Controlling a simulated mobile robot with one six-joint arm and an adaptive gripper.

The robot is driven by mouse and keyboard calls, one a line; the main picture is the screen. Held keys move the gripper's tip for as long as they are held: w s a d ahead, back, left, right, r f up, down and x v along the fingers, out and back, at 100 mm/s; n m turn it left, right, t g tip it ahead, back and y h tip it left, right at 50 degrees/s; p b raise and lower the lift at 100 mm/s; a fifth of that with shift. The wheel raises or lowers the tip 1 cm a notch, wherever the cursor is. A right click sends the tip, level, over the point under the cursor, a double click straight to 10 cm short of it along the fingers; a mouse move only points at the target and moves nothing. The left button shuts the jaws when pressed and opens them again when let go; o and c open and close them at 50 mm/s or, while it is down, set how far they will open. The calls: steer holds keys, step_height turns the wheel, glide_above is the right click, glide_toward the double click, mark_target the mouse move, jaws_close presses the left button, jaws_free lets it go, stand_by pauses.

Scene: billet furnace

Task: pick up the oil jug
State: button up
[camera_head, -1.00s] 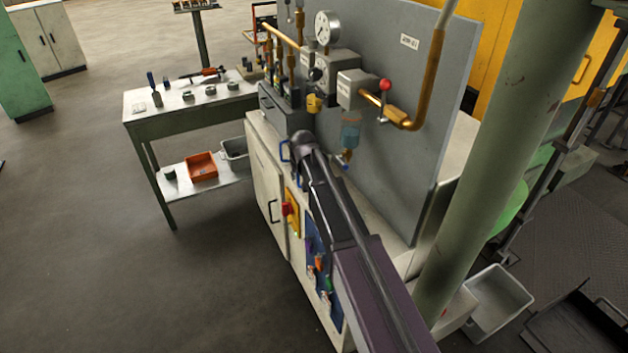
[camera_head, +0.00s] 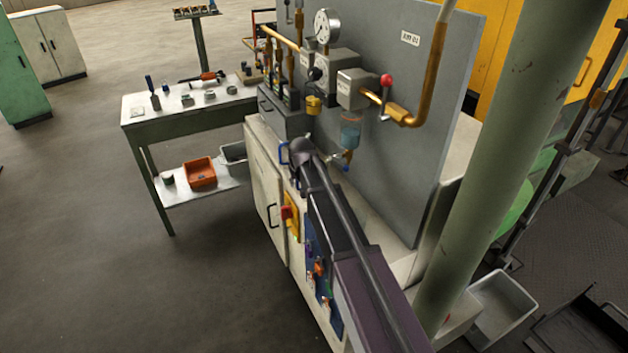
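I cannot make out an oil jug in this view. My dark arm reaches from the bottom right up to the front of the grey-panelled bench (camera_head: 405,180). Its rounded far end covers part of the bench top. My gripper's fingers do not show; they may be hidden behind the arm. A clear bluish cup (camera_head: 350,132) hangs below the valve block on the panel, but it is a fitting, not plainly a jug.
A green-grey table (camera_head: 190,112) with small parts stands left; its lower shelf holds an orange bin (camera_head: 200,172). A thick green pillar (camera_head: 505,160) stands close on the right. The floor at left is clear.

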jaws_close()
steer(key=shift+r, duration=0.1)
step_height(320, 180, up, 10)
steer(key=p, duration=1)
stand_by(0.3)
steer(key=shift+s, duration=0.15)
stand_by(0.8)
